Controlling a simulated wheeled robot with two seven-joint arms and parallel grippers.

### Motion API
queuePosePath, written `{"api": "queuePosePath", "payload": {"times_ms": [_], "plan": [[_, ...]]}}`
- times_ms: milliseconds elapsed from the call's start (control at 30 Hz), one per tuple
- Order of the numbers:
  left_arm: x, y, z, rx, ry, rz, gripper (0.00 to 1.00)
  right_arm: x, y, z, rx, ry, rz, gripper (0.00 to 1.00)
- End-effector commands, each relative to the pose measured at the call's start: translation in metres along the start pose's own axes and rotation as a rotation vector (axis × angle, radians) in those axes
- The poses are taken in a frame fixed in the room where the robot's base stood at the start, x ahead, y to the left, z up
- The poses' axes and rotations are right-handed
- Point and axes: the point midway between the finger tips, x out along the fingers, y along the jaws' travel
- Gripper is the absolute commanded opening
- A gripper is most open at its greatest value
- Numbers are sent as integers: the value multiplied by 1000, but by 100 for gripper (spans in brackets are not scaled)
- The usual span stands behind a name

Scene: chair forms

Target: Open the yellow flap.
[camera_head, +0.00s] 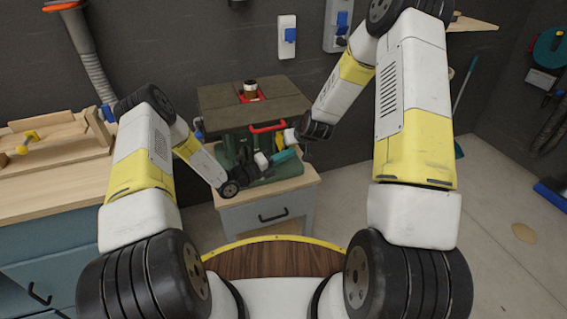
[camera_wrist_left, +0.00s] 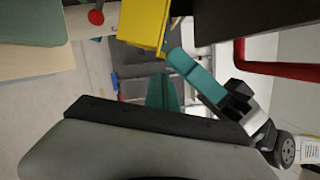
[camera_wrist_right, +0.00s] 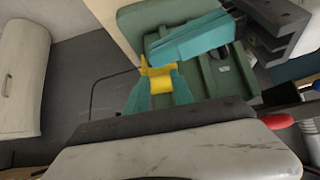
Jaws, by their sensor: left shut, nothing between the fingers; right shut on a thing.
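The yellow flap (camera_wrist_right: 161,84) is a small yellow piece on the green machine (camera_wrist_right: 205,75). In the right wrist view it sits between the teal fingertips of my right gripper (camera_wrist_right: 155,92), which is shut on it. A yellow panel (camera_wrist_left: 143,22) beyond the fingers in the left wrist view looks like the same part. My left gripper (camera_head: 285,155) is shut and empty in front of the machine; its teal fingers (camera_wrist_left: 163,92) show in its wrist view. In the head view the flap is mostly hidden by the arms and machine.
The machine stands on a small wooden-topped cabinet (camera_head: 270,195). Its dark tabletop (camera_head: 225,95) overhangs above, with a red handle (camera_head: 268,127) just under its front edge. A workbench (camera_head: 60,170) stands on the left. The floor (camera_head: 500,230) on the right is mostly clear.

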Motion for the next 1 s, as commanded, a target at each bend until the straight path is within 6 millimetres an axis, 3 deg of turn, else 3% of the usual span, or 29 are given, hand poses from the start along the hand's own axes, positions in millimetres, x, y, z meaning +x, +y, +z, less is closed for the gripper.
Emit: {"api": "queuePosePath", "payload": {"times_ms": [200, 533, 967, 1000], "plan": [[4, 0, 14, 0, 2, 0, 0, 1, -2, -6, -4, 14, -1, 0], [4, 0, 15, -2, 2, 0, 0, 1, -1, -6, -4, 14, 0, 0], [7, -7, 31, -55, -6, 10, 0, 1, -1, -2, -3, 4, -2, 0], [7, -7, 32, -55, -7, 10, 0, 1, -1, -1, -2, 2, -2, 37]]}}
